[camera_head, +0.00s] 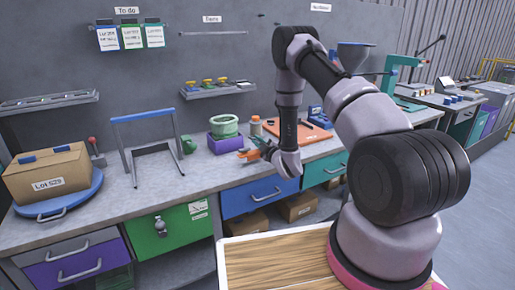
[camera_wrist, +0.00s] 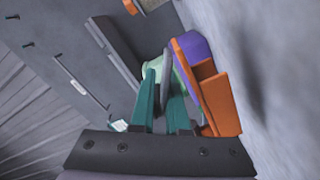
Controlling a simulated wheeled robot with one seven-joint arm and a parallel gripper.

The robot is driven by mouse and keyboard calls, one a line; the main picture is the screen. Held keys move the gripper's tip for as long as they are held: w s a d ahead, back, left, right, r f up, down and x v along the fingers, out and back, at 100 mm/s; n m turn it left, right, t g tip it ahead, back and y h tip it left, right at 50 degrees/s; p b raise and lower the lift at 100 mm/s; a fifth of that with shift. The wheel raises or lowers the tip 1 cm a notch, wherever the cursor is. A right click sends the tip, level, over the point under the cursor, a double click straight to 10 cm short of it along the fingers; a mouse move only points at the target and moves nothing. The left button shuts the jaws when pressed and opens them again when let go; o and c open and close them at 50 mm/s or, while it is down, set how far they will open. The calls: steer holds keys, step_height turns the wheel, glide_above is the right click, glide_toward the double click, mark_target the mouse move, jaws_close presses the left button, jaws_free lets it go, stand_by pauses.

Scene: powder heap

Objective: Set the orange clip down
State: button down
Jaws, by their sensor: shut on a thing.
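The orange clip (camera_head: 247,154) shows small at the end of my gripper (camera_head: 263,145) in the head view, in front of the purple box (camera_head: 226,143) and above the front of the workbench. My gripper's teal fingers (camera_wrist: 164,100) also show in the wrist view, close together with a narrow grey piece between their tips. An orange part (camera_wrist: 218,103) shows right beside the fingers there, with purple behind it. My gripper is shut on the clip. The exact contact is too small to tell in the head view. The clip looks clear of the bench, but the gap is hard to judge.
A green bowl (camera_head: 224,126) sits on the purple box. A small orange-capped bottle (camera_head: 256,126) and an orange board (camera_head: 298,134) are to its right. A blue-topped frame (camera_head: 143,116) and a cardboard box (camera_head: 47,174) stand left. Bare bench (camera_head: 188,176) lies left of my gripper.

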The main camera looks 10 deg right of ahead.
steer(key=shift+f, duration=1.2)
steer(key=shift+f, duration=0.15)
steer(key=c, duration=0.9)
jaws_free()
